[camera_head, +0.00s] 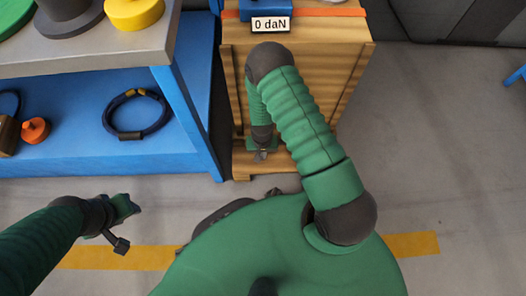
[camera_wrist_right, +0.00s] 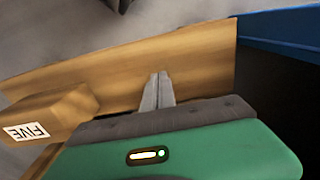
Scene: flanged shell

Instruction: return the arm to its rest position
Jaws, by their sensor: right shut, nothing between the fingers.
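My right arm is bent in the head view, with its elbow high over a wooden crate and its forearm hanging down in front of the crate. My right gripper (camera_head: 261,155) points down near the crate's lower front edge. In the right wrist view its two grey fingers (camera_wrist_right: 158,90) lie together, with nothing between them, in front of a wooden surface. Whether they touch the wood is unclear. My left gripper (camera_head: 126,206) is at the left, over the floor in front of the blue bench. Its fingers are too small to read.
The wooden crate (camera_head: 325,70) carries a "0 daN" sign (camera_head: 270,24). Left of it stands a blue bench (camera_head: 60,160) with a cable coil (camera_head: 136,131) on its lower shelf. The right wrist view shows a wooden block labelled FIVE (camera_wrist_right: 27,132).

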